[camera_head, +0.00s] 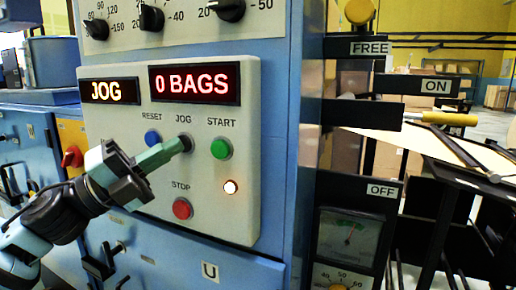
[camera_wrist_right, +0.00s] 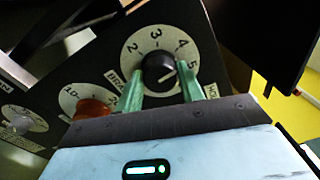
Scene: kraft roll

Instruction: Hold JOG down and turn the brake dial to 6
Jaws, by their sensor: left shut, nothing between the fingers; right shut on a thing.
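The dark JOG button (camera_head: 187,139) is on the white control panel, under the JOG label. My left gripper (camera_head: 184,145) is shut and empty, its green fingertips against the button and hiding part of it. The left display (camera_head: 108,91) reads JOG. In the right wrist view, the brake dial (camera_wrist_right: 158,67) is a black knob on a round pale scale with 2, 3, 4 and 5 legible. My right gripper (camera_wrist_right: 158,88) is shut on the knob, with one green finger on each side.
The panel also has a blue RESET button (camera_head: 152,138), a green START button (camera_head: 221,148), a red STOP button (camera_head: 182,208) and a lit lamp (camera_head: 231,187). A display (camera_head: 195,84) reads 0 BAGS. An orange knob (camera_wrist_right: 95,109) is beside my right gripper.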

